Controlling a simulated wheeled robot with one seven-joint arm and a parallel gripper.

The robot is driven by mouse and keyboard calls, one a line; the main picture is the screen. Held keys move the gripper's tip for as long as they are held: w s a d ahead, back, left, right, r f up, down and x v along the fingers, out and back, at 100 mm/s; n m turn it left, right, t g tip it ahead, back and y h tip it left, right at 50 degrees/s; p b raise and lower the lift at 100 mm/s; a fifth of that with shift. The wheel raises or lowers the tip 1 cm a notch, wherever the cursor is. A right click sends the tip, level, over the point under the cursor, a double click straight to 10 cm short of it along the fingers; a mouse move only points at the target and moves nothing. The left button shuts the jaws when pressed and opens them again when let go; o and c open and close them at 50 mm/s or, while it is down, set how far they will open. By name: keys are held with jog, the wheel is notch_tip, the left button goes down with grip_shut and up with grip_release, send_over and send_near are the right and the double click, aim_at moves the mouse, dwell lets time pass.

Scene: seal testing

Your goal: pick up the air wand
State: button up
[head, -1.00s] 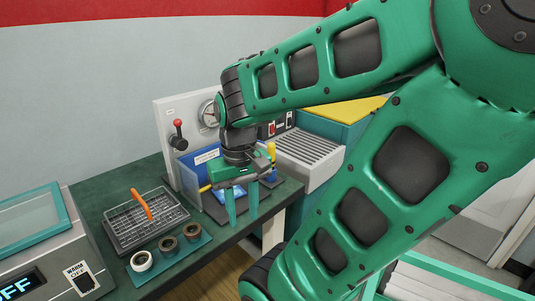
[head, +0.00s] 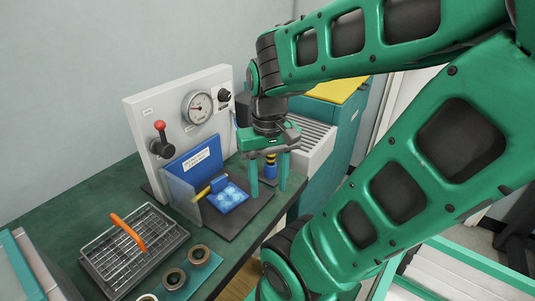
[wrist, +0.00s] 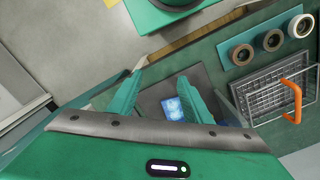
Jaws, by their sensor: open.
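An upright blue piece with a yellow top and dark bands (head: 270,168) shows behind and between my gripper's fingers. A yellow stick-like piece (head: 203,193) lies by the clear guard at the blue glowing pad (head: 229,196). I cannot tell for sure which of these is the air wand. My gripper (head: 268,187) points down, open and empty, right of the pad and above the bench's front edge. In the wrist view the fingers (wrist: 160,84) are spread, with the dark plate and pad between and beyond them; no wand is clear there.
The grey panel (head: 140,112) with a gauge and red-knobbed lever stands behind the pad. A wire basket with an orange handle (head: 128,232) and tape rolls (head: 174,278) lie at left. A blue-green cabinet with a yellow top (head: 338,92) stands at right.

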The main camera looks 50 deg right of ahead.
jog(key=w+d+r+m, duration=0.4)
jog(key=w+d+m, duration=0.2)
jog(key=d, duration=0.1)
notch_tip(320, 180, up, 3)
jog(key=m, duration=0.7)
send_over(271, 157)
jog(key=w, duration=0.1)
jog(key=shift+w+d+f, duration=0.1)
jog(key=shift+w+f, duration=0.05)
jog(key=shift+w, duration=0.05)
jog(key=shift+d+f+m, duration=0.2)
jog(key=shift+f+m, duration=0.05)
jog(key=shift+m, duration=0.15)
notch_tip(271, 157, down, 5)
jog(key=shift+r, duration=0.1)
jog(key=shift+s+d+f, duration=0.15)
jog(key=shift+f, duration=2.5)
grip_shut()
jog(key=shift+r, duration=0.1)
